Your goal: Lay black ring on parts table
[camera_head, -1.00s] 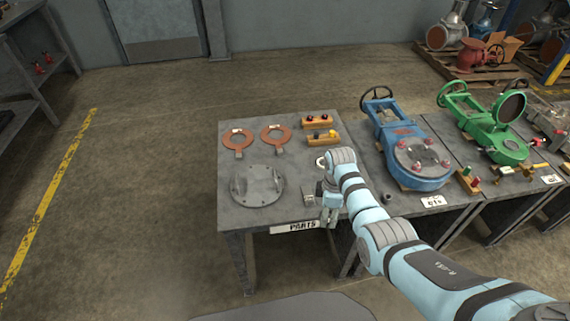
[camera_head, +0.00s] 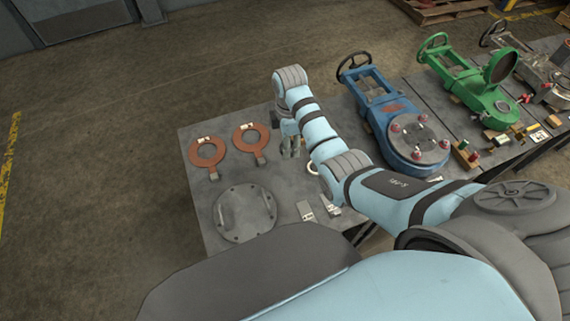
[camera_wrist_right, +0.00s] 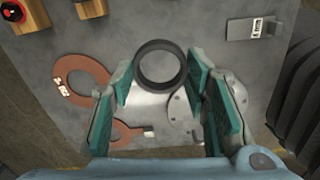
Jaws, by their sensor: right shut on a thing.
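The black ring (camera_wrist_right: 160,65) shows in the right wrist view between the fingertips of my right gripper (camera_wrist_right: 160,85), which is shut on it. In the head view my right gripper (camera_head: 290,150) points down over the parts table (camera_head: 190,137), right of two orange-brown rings. Whether the ring touches the table is not clear. My left gripper is not in view.
The orange-brown rings (camera_head: 195,158) (camera_head: 238,143) have tags. A round grey bolted cover (camera_head: 243,212) lies near the front. Small grey blocks (camera_head: 305,210) lie beside it. A blue valve (camera_head: 385,120) and a green valve (camera_head: 470,80) stand to the right.

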